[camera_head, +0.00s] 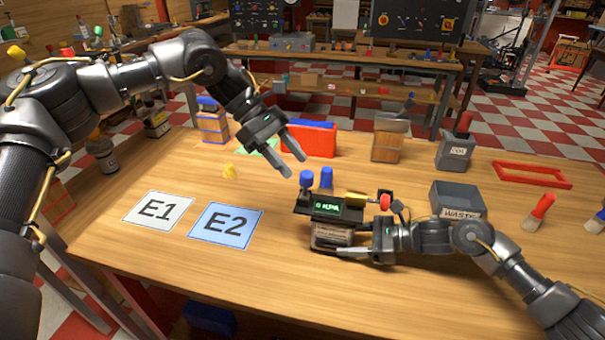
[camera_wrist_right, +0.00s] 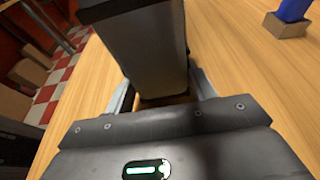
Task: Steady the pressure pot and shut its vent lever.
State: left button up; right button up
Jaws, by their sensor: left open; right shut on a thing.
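The pressure pot (camera_head: 336,234) stands on the table, with a dark top and a lit green display (camera_head: 334,209) reading about 0 kPa. A yellow part (camera_head: 355,198) and a red knob (camera_head: 386,202) stick out at its right; which one is the vent lever is unclear. Two blue knobs (camera_head: 306,180) show at its back left; whether both belong to the pot is unclear. My right gripper (camera_head: 330,243) is shut on the pot's lower body; the right wrist view shows the grey body (camera_wrist_right: 146,55) between its fingers. My left gripper (camera_head: 294,164) is open and empty, above and behind the pot's left side.
A grey waste bin (camera_head: 456,198) stands right of the pot. A red box (camera_head: 312,138), a wooden container (camera_head: 388,145) and a red frame (camera_head: 532,174) are farther back. The front table is clear.

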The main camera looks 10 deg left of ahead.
pick_arm(q)
jog(key=v, duration=0.6)
jog(key=shift+a, duration=0.1)
dwell(0.4)
pick_arm(e)
jog(key=o, duration=1)
jog(key=shift+c, duration=0.2)
jog(key=v, duration=1.2)
